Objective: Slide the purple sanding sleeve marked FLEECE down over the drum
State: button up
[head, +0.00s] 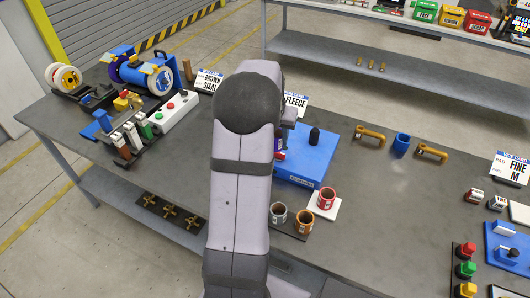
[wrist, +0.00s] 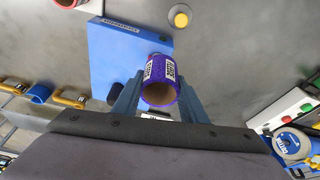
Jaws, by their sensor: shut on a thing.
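My gripper (wrist: 155,95) is shut on the purple sleeve (wrist: 160,72), one finger on each side. The sleeve has white labels with dark print, too small to read surely, and its brown open end faces the wrist camera. In the head view my arm hides most of the gripper and sleeve. The blue fixture block (head: 312,158) carries a dark upright post (head: 314,136), seemingly the drum. In the wrist view the block (wrist: 105,50) lies behind and left of the sleeve, and a dark rounded part (wrist: 113,92) shows beside the left finger. The sleeve appears apart from that part.
A red cup-like sleeve (head: 326,198) and a grey one (head: 278,214) stand in front of the block. A FLEECE sign (head: 295,104) stands behind it.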

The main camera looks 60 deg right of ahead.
jog(key=s+d+r+m+p, duration=0.2)
jog(key=d+p, duration=0.2)
jog(key=d, duration=0.6)
jog(key=m+g+p, duration=0.1)
jog(key=m+p, duration=0.1)
jog(key=p, duration=0.3)
send_over(315, 130)
jog(key=shift+s+r, duration=0.1)
jog(key=shift+f, duration=0.2)
jog(key=shift+f+b, duration=0.35)
jog(key=shift+f, duration=1.6)
jog(key=shift+f+b, duration=2.2)
jog(key=shift+f, duration=0.15)
jog(key=shift+f+b, duration=0.35)
jog(key=shift+f+b, duration=1)
